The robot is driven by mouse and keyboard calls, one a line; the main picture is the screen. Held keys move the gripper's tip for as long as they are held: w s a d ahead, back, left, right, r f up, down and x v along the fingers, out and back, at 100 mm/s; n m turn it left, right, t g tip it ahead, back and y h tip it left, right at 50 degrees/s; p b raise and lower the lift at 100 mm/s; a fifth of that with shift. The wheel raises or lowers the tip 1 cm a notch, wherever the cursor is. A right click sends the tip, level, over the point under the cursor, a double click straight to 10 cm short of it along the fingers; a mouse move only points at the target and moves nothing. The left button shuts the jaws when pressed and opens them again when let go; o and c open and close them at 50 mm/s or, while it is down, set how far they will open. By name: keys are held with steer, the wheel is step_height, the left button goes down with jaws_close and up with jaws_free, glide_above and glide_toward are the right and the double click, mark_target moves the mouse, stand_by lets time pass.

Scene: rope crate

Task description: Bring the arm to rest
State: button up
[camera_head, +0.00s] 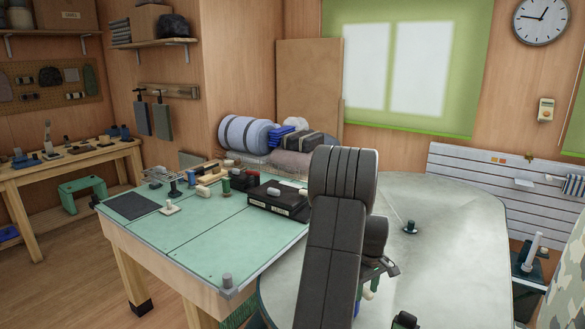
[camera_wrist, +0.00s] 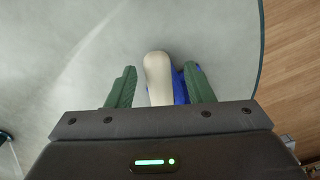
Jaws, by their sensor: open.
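My gripper (camera_wrist: 159,74) is open in the wrist view, with one green finger on each side. A cream rounded object (camera_wrist: 157,68) with a blue part (camera_wrist: 179,88) beside it shows between the fingers, with a gap to the left finger. I cannot tell whether the right finger touches the blue part. In the head view my dark arm stands upright in the middle and hides much of the gripper. A small cream piece (camera_head: 368,292) shows near the arm's lower end, over the grey table (camera_head: 455,240).
A dark green item (camera_head: 410,227) stands on the grey table. The table's right side looks clear. Another wooden bench (camera_head: 68,160) is far left.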

steer(key=shift+s+a+r+m, duration=0.2)
steer(key=shift+a+m, duration=0.25)
steer(key=shift+m, duration=0.55)
